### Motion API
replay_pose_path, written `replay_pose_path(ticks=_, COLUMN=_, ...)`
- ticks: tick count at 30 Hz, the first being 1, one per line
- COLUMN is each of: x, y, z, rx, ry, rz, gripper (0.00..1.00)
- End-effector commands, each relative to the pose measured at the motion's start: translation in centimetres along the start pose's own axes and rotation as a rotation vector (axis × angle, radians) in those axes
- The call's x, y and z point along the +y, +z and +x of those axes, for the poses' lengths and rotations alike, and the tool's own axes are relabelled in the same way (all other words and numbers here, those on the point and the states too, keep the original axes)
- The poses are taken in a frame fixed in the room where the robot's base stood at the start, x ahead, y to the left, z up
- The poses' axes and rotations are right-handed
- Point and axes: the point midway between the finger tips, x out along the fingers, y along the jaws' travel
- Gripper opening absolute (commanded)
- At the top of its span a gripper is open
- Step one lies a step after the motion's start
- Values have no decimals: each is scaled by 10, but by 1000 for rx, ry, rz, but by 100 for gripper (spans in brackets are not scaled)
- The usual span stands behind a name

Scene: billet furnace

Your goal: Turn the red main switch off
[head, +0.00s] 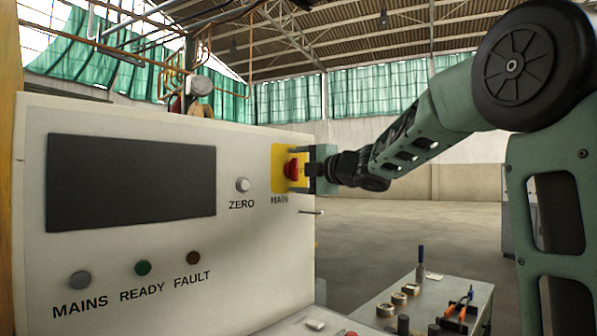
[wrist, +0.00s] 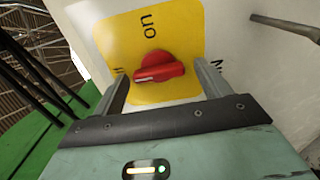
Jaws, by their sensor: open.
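The red main switch (head: 291,169) is a rotary knob on a yellow plate (head: 278,155) at the right end of the control panel, above the word MAIN. In the wrist view the red knob (wrist: 159,67) sits in the middle of the yellow plate (wrist: 180,30), with "on" printed beside it. A pale line on the knob runs across the picture, not toward "on". My gripper (head: 308,168) is at the plate. In the wrist view my gripper (wrist: 164,84) is open, with one finger on each side of the knob and gaps between.
The white panel (head: 110,115) carries a dark screen (head: 130,182), a ZERO button (head: 242,185) and MAINS (head: 80,280), READY (head: 143,268) and FAULT (head: 193,258) lamps. A grey table (head: 450,292) with tools and rings stands at the lower right. The floor behind is clear.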

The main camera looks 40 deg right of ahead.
Motion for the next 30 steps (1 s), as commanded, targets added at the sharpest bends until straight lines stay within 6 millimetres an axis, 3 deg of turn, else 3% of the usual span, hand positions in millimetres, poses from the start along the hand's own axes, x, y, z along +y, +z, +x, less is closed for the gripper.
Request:
replay_pose_path(ticks=5, x=0, y=0, z=-6, rx=0, ry=1, rz=0, gripper=76)
replay_pose_path(ticks=8, x=1, y=0, z=-19, rx=-1, ry=2, rz=-1, gripper=76)
replay_pose_path(ticks=25, x=0, y=0, z=-151, rx=-3, ry=2, rz=-1, gripper=76)
replay_pose_path(ticks=30, x=3, y=2, z=-164, rx=-4, ry=-2, rz=1, gripper=76)
